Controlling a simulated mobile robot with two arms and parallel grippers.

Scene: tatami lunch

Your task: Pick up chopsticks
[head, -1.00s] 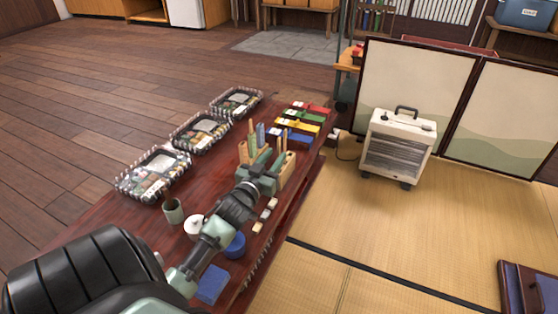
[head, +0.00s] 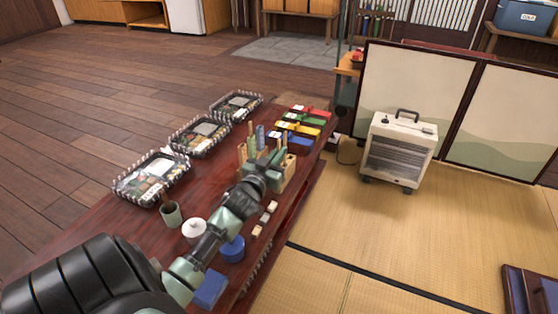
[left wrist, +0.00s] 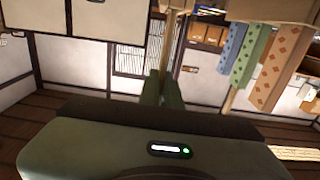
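A pair of pale wooden chopsticks (left wrist: 172,35) stands in a wooden holder (left wrist: 270,10), which looks upside down in the left wrist view. My left gripper (left wrist: 164,90) has its two green fingers close together on either side of the chopsticks and appears shut on them. In the head view my left gripper (head: 270,162) is at the holder on the low table, partly hiding it. My right gripper is not in view.
Several clear-lidded lunch boxes (head: 152,178) line the far side of the red-brown table (head: 115,222). A green cup (head: 171,215), a white lidded pot (head: 194,229) and a blue round container (head: 232,249) stand near my forearm. Coloured boxes (head: 313,121) lie behind the holder. A heater (head: 398,150) stands on the tatami.

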